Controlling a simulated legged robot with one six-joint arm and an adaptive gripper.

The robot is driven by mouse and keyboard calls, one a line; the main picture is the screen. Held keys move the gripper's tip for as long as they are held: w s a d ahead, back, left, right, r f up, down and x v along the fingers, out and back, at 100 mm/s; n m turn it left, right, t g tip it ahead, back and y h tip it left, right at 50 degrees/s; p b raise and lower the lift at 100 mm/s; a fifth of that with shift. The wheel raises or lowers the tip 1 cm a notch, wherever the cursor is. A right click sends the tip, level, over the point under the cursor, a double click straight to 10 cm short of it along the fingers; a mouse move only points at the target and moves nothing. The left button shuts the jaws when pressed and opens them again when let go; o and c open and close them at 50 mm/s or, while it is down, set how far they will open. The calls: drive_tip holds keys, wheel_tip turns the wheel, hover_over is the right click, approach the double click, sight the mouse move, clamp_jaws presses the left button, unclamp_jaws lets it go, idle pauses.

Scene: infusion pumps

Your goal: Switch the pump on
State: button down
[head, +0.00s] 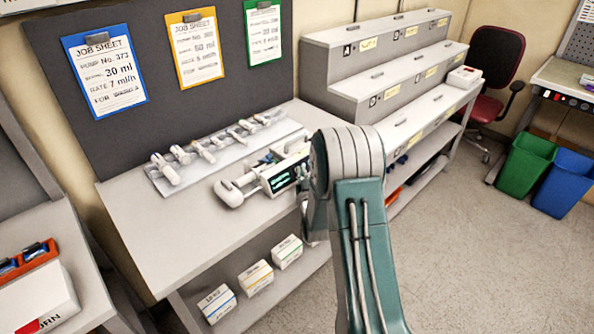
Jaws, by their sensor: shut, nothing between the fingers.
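An infusion pump (279,178) lies on the light bench at the middle of the head view. Its small dark screen shows green marks, too small to read. A pale rounded part (230,193) sticks out at its left end. My teal and grey arm rises in front of the pump's right side and hides part of it. My gripper is hidden behind my arm, so its fingers and any contact with the pump do not show. I cannot make out a power button at this size.
A rack with several white clamps (213,150) lies behind the pump. Three job sheets (196,50) hang on the dark board. Small boxes (252,276) sit on the lower shelf. A stepped shelf unit (400,60) stands right. The bench's front left (165,235) is clear.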

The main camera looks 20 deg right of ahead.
idle(0.4)
drive_tip(key=shift+s+d+r, duration=0.2)
drive_tip(key=shift+s+r, duration=0.1)
drive_tip(key=shift+s, duration=0.3)
drive_tip(key=s, duration=0.1)
drive_tip(key=s+d+r, duration=0.1)
drive_tip(key=s+r, duration=0.1)
drive_tip(key=s, duration=0.1)
drive_tip(key=shift+s+d, duration=0.1)
drive_tip(key=shift+d, duration=0.2)
idle(0.9)
